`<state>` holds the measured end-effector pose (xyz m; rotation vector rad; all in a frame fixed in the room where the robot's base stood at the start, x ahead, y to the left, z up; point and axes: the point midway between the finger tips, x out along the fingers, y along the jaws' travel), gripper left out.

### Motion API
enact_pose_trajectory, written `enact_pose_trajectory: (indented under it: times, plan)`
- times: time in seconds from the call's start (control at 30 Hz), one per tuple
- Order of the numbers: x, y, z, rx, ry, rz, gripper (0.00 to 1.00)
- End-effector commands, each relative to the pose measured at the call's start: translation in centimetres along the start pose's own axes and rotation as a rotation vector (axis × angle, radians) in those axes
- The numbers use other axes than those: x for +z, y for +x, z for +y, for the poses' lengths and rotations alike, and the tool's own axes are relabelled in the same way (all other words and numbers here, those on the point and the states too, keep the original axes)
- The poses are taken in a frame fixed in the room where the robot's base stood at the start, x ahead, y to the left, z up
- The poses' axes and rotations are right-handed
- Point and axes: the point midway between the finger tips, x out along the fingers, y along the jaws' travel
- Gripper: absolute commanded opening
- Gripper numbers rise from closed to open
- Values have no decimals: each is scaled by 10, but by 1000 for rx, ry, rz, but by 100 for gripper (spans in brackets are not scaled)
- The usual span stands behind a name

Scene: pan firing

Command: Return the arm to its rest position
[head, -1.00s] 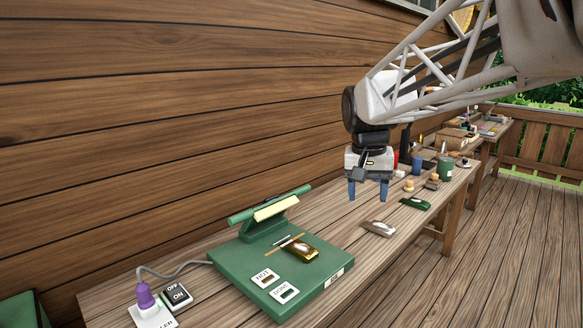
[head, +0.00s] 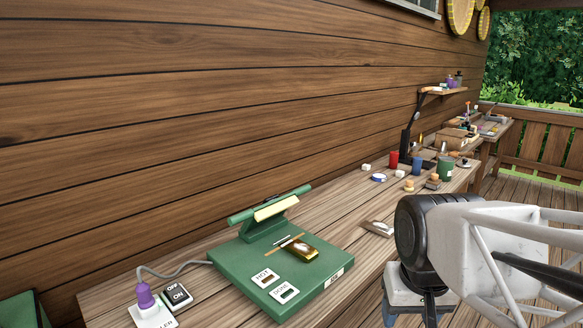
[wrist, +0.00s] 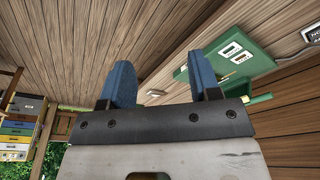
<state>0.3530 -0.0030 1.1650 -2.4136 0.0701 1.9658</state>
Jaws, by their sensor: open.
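My gripper shows in the wrist view (wrist: 165,85) with its two blue fingers apart and nothing between them. In the head view my arm is low at the right, in front of the bench edge, and the fingertips are mostly cut off or hidden. The green device (head: 225,265) with "HOT" and "DONE" panels sits on the wooden bench, apart from my gripper. A gold-brown piece (head: 301,249) lies on top of it. A small pale piece (head: 378,228) lies on the bench, left of my arm.
A wooden wall runs behind the bench (head: 185,240). Red (head: 391,160), blue (head: 417,165) and green (head: 445,168) cups stand farther along it. A power switch (head: 177,295) and purple plug (head: 145,297) are at the near left. The deck on the right is open floor.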

Motion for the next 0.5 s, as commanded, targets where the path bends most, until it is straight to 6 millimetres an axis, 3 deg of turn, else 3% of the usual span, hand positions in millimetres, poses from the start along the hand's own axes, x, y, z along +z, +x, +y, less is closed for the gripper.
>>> enact_pose_trajectory:
  times: [0.2,0.5]
  plan:
    - [34,14,3,-6,-23,23,57]
    - [43,19,3,-8,-31,29,57]
